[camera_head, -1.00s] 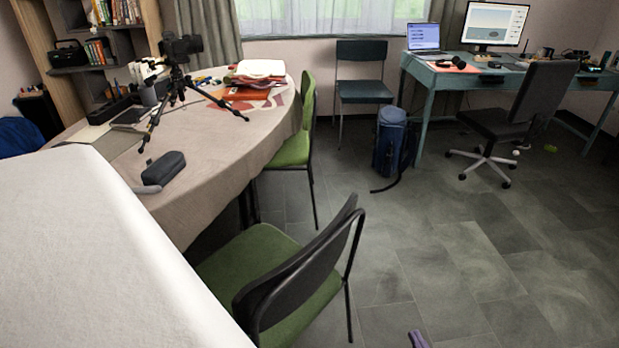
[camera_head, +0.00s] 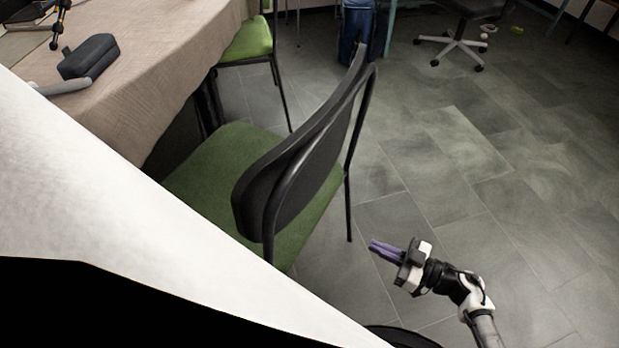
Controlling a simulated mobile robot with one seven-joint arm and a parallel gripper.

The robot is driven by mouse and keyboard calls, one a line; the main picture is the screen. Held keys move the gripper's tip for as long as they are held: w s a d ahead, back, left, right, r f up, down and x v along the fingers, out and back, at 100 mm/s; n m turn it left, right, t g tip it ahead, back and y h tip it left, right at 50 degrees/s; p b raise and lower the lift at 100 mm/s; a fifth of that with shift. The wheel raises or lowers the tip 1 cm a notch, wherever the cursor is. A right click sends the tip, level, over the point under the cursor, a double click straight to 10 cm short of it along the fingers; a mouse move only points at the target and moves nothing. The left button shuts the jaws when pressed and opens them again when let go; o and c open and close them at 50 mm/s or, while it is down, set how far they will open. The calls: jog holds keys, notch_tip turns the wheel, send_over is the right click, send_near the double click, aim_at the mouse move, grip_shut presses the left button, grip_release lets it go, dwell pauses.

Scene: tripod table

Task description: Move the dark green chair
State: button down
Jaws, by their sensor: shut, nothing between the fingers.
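A chair with a green seat and dark backrest (camera_head: 300,150) stands at the near side of the table, its seat turned toward the table. It is the darker green of the two chairs in view. Part of its seat and its lower legs are hidden by a large white surface in front. My gripper (camera_head: 374,247) is at the lower right, with purple fingers together and empty. It points left toward the chair and appears apart from it, to the right of the backrest and legs.
A brighter green chair (camera_head: 250,42) stands farther along the cloth-covered table (camera_head: 150,105). A dark case (camera_head: 90,57) lies on the table. A blue bag (camera_head: 355,30) and a wheeled office chair (camera_head: 455,40) are at the back. The tiled floor (camera_head: 500,190) at right is clear.

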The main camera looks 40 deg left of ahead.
jog(key=s+a+f, duration=0.1)
jog(key=a+f, duration=0.1)
jog(key=a, duration=1.1)
jog(key=shift+a+f, duration=0.3)
jog(key=shift+a, duration=0.1)
jog(key=shift+s+a, duration=0.1)
jog(key=shift+a, duration=0.05)
